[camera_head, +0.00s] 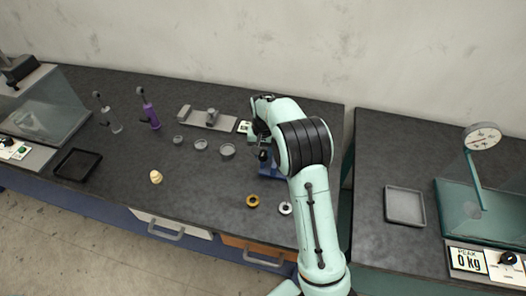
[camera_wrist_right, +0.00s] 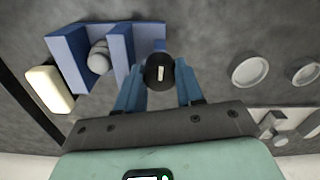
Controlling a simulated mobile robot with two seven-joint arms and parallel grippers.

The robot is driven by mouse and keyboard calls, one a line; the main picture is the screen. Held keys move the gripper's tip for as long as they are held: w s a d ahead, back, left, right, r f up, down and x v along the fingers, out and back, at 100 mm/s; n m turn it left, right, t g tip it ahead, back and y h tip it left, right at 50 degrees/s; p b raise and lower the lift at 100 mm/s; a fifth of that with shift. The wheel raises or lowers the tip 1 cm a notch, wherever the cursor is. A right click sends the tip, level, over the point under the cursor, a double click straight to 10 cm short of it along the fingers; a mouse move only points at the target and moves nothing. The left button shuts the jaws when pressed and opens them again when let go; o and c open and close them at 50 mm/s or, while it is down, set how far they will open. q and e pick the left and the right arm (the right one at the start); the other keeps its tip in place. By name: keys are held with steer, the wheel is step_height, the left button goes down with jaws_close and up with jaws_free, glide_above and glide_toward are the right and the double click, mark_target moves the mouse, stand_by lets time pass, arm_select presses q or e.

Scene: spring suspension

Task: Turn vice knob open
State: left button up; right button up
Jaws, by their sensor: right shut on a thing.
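The blue vice (camera_head: 268,170) stands on the dark bench, mostly hidden behind my right arm in the head view. In the right wrist view the vice (camera_wrist_right: 68,58) shows upright blue jaws with a grey rounded part (camera_wrist_right: 98,58) between them. Its round black knob (camera_wrist_right: 159,72) has a pale bar mark, which points roughly along the fingers. My right gripper (camera_wrist_right: 160,88) is shut on the knob, with one blue finger on each side. In the head view the right gripper (camera_head: 262,152) is partly hidden by its own wrist. My left gripper is not in view.
Several grey round dishes (camera_head: 200,144) and a grey fixture (camera_head: 206,118) lie left of the vice. A gold ring (camera_head: 252,201) and a silver ring (camera_head: 285,208) lie in front. A cream piece (camera_head: 155,177) stands further left. Bare bench lies between.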

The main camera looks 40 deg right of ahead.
mark_target(263, 153)
steer(key=n, duration=0.5)
steer(key=shift+r, duration=0.1)
steer(key=n, duration=1.3)
steer(key=shift+n, duration=0.3)
stand_by(0.4)
steer(key=o, duration=0.8)
steer(key=shift+c, duration=0.2)
step_height(263, 153, up, 13)
steer(key=shift+r, duration=0.2)
